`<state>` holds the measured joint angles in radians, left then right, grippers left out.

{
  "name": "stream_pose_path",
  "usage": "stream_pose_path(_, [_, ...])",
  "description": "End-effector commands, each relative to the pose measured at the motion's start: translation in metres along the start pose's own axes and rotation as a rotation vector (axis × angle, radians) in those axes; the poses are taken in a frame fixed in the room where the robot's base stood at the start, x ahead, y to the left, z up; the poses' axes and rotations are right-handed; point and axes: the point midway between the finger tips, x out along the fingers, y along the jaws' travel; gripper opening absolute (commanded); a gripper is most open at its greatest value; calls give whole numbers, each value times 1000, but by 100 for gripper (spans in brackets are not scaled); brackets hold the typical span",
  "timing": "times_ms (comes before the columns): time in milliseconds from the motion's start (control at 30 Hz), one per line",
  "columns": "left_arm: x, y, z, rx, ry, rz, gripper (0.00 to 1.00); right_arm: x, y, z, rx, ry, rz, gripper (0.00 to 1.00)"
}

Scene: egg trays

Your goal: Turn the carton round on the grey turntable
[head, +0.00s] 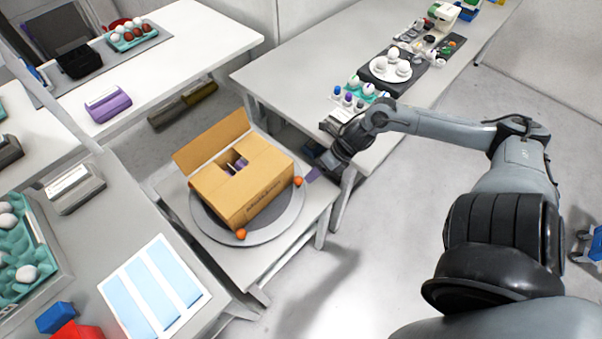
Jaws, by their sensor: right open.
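The brown cardboard carton (262,186) stands on the round grey turntable (206,222), on a small white table. Its flap on the far left side stands open, and something purple and white shows inside. Two orange balls sit at the turntable's rim, one at the front (241,234) and one at the right (298,181). My right gripper (318,172) is open, just right of the carton and apart from it, near the table's right edge. Its fingertips are small in view. My left gripper is not in view.
A long table (290,75) behind holds eggs on a white plate (390,66) and small items. A left table holds a teal egg tray (40,262), a blue-and-white striped sheet (155,290) and red and blue blocks. The floor right of the turntable's table is clear.

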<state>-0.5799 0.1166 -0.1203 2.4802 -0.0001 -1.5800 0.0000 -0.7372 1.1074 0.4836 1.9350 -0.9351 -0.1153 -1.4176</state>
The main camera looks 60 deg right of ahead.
Motion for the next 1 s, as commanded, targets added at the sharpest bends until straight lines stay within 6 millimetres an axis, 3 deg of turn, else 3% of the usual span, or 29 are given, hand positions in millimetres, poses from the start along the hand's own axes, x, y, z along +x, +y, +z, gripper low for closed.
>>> stream_pose_path(100, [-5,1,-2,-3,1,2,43,-16,-5,17,-62,22,-28,60])
stream_pose_path(267, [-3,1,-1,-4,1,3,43,-18,-8,25,-92,32,-40,60])
stream_pose_path(467, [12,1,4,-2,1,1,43,6,-10,24,-95,33,-43,60])
stream_pose_path(700, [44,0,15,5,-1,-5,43,47,-12,22,-96,30,-42,60])
stream_pose_path(1000, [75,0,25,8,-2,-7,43,76,-13,22,-94,29,-40,60])
